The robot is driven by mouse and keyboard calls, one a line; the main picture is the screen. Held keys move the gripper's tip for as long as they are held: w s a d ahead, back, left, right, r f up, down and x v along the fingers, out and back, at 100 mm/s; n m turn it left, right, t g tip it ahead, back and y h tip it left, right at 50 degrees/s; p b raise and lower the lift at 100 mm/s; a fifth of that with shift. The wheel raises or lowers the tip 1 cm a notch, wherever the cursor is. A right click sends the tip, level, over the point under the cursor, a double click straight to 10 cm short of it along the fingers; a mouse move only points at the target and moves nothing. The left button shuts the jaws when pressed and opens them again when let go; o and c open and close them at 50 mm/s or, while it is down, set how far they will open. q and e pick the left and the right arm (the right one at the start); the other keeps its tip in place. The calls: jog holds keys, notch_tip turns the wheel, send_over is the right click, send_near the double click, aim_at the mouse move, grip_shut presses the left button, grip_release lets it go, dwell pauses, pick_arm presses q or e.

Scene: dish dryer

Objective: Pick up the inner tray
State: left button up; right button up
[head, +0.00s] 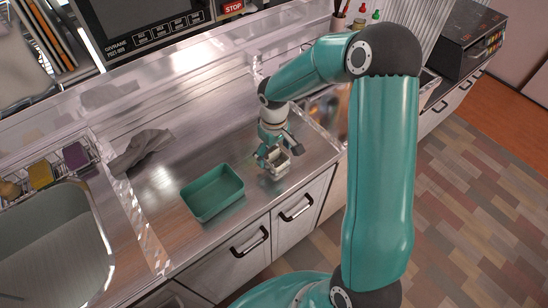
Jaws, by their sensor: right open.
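A green rectangular tray (213,193) sits on the metal counter near its front edge. It looks empty, and I cannot tell whether a second tray is nested in it. My right gripper (275,167) is open, pointing down, to the right of the tray and apart from it. Its fingers are over the counter near the front edge, with nothing visible between them. My left gripper is not in view.
A grey cloth (141,150) lies on the counter behind and left of the tray. A sink (50,250) is at the left, with a sponge rack (42,174) behind it. The counter between cloth and gripper is clear.

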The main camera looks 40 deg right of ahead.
jog(key=shift+c, duration=0.4)
jog(key=c, duration=1)
jog(key=shift+o, duration=0.2)
jog(key=shift+r, duration=0.15)
